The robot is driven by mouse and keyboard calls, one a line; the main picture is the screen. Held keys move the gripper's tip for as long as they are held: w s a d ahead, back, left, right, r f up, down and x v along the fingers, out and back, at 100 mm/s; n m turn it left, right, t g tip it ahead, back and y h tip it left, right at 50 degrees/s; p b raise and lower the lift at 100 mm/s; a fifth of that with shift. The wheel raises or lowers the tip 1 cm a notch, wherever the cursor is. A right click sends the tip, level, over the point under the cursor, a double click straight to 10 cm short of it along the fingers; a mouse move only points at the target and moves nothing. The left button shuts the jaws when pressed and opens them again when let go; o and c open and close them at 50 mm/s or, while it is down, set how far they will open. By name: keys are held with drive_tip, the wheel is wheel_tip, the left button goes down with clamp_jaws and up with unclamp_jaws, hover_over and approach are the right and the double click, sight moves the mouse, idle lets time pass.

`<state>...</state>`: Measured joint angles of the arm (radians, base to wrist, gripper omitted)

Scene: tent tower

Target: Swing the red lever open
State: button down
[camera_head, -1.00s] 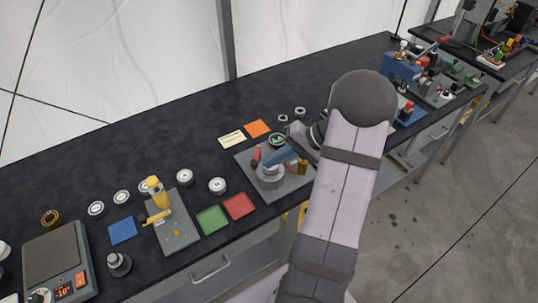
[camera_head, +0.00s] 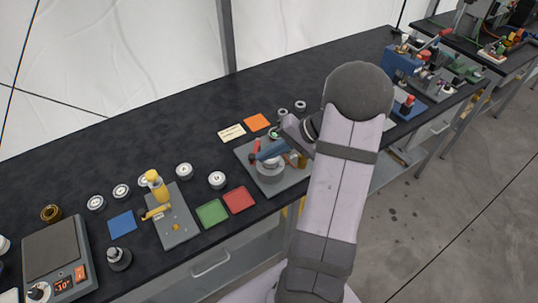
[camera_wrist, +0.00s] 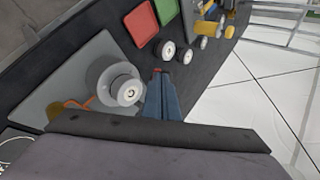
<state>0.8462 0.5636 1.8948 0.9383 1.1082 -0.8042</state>
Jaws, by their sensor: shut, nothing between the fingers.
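The red lever (camera_head: 256,146) shows as a short red piece at the left side of a grey plate (camera_head: 291,185) on the black bench. A round grey fixture with a pale top (camera_head: 269,174) stands on that plate. It also shows in the wrist view (camera_wrist: 114,84). My gripper (camera_head: 260,154) has blue fingers, shut and empty, above the back of the fixture, with the tips close to the red lever. In the wrist view my gripper (camera_wrist: 158,77) has a small red bit at its tips. I cannot tell whether they touch. The fingers and wrist hide part of the lever.
Green (camera_head: 212,213) and red (camera_head: 239,200) squares lie left of the plate. Beyond them stands a yellow device on a grey base (camera_head: 175,229). White round pieces (camera_head: 217,180) sit nearby. An orange square (camera_head: 257,122) lies behind.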

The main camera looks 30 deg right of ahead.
drive_tip(key=shift+a+f+b, duration=0.2)
drive_tip(key=shift+a+b, duration=0.05)
drive_tip(key=shift+b, duration=0.1)
drive_tip(key=w+a+m+t+h+b, duration=0.3)
drive_tip(key=w+a+m+h+b, duration=0.1)
drive_tip(key=b, duration=0.6)
drive_tip(key=shift+w+a+r+m, duration=0.2)
drive_tip(key=shift+w+a+m, duration=0.4)
drive_tip(key=shift+a+m, duration=0.4)
drive_tip(key=shift+d, duration=0.1)
drive_tip(key=shift+s, duration=0.15)
